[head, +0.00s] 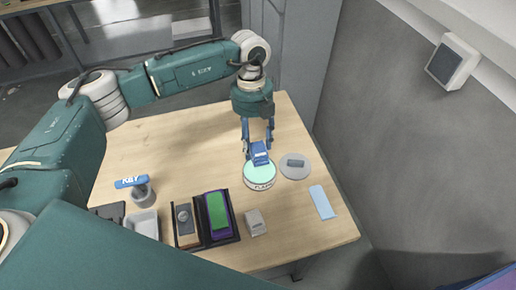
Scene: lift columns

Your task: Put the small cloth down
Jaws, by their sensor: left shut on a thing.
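My left gripper (259,148) reaches down from above, fingers shut on a small dark-blue thing with a pale mark, which I take to be the small cloth (260,157). It is over the far part of a round mint-green pad (259,173) with a white rim lettered "CLEAN". Whether it touches the pad or hangs just above it, I cannot tell. The fingers partly hide the cloth. My right gripper does not show.
Right of the pad are a round grey dish (303,172) with a small dark block and a light-blue strip (322,202). In front are a small grey box (255,222), a dark tray (237,232) and a white tray (143,228). A wall stands right of the wooden table (295,235).

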